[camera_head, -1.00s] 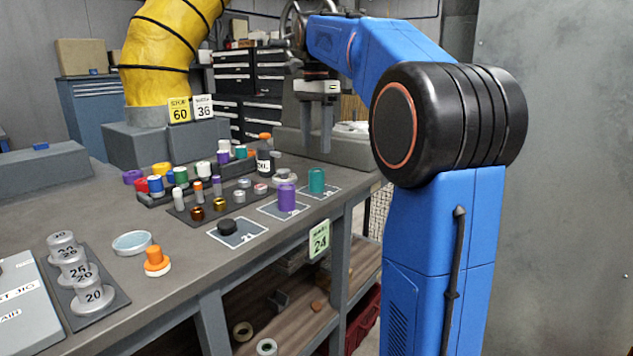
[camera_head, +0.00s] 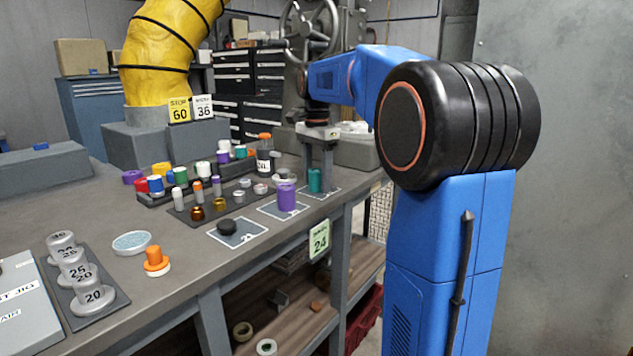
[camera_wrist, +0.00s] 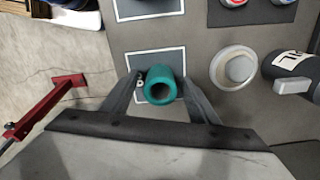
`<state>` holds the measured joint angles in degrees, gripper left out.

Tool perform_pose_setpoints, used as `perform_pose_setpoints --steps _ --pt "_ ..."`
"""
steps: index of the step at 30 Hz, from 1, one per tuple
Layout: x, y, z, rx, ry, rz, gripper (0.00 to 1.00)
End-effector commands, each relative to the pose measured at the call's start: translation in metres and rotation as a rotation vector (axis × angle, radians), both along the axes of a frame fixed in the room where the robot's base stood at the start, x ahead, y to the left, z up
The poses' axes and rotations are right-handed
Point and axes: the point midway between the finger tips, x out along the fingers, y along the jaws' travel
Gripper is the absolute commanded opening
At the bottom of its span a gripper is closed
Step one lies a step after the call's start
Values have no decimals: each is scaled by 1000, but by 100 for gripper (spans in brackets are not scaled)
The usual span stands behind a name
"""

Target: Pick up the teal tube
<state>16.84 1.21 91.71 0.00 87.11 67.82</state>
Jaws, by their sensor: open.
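The teal tube (camera_head: 314,181) stands upright on a dark marked square (camera_head: 331,192) near the right end of the bench. In the wrist view I look down into the hollow top of the teal tube (camera_wrist: 160,88). My gripper (camera_head: 317,172) is lowered over it, with one finger to each side. In the wrist view the open fingers of my gripper (camera_wrist: 160,98) flank the tube, with gaps showing beside it. The tube's base is partly hidden by its own top in that view.
A purple cylinder (camera_head: 286,196) stands on the neighbouring square to the left. A dark labelled bottle (camera_head: 264,160) and a grey round knob-like piece (camera_wrist: 236,68) are close by. The bench's front edge is near the tube.

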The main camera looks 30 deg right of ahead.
Motion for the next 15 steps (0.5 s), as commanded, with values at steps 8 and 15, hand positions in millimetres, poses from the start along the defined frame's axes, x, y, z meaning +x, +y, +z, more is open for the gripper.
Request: perform_pose_setpoints --steps 8,15 --pt "0 0 -1 0 -1 0 50" --pt "0 0 -1 0 -1 0 7"
